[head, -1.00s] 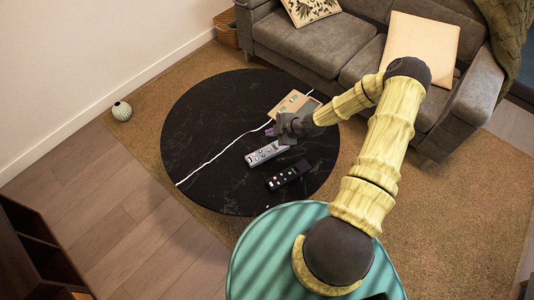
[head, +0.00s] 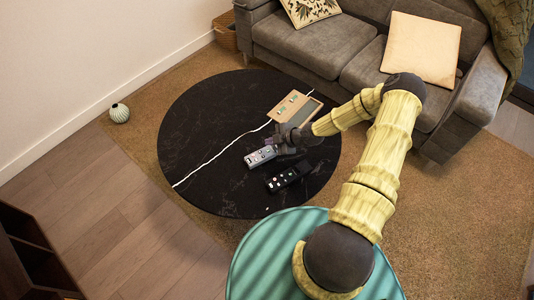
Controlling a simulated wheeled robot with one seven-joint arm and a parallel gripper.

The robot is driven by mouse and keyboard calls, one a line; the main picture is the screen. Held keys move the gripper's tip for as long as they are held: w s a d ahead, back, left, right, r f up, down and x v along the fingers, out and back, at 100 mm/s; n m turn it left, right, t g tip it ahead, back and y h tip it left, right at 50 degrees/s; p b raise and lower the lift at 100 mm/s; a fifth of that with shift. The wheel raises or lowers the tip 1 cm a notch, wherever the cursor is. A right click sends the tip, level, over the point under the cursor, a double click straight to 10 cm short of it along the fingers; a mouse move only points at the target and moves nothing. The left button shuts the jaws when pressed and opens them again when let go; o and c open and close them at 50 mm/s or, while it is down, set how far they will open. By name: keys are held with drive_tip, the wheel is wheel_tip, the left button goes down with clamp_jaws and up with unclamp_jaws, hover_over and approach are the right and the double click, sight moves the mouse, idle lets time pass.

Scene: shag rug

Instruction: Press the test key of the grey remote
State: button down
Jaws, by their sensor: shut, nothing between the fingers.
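The grey remote (head: 259,157) lies on the round black table (head: 205,115), with several small keys on its top face. My gripper (head: 280,146) is shut and empty, low over the right end of the grey remote, and hides that end. I cannot tell whether the fingertips touch the remote. The test key cannot be made out at this size.
A black remote (head: 288,177) lies just below the grey one. A tan box or tray (head: 292,107) stands at the table's upper right. A grey sofa (head: 325,45) stands behind the table. The table's left half is clear apart from a white line.

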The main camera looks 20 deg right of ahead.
sight(271, 153)
drive_tip(key=shift+f+b, duration=0.9)
drive_tip(key=shift+f, duration=0.6)
idle(0.8)
drive_tip(key=shift+f+b, duration=0.5)
drive_tip(key=shift+f, duration=0.3)
idle(0.6)
drive_tip(key=shift+w, duration=0.1)
drive_tip(key=shift+r, duration=0.45)
drive_tip(key=shift+d+r, duration=0.15)
drive_tip(key=shift+r, duration=0.2)
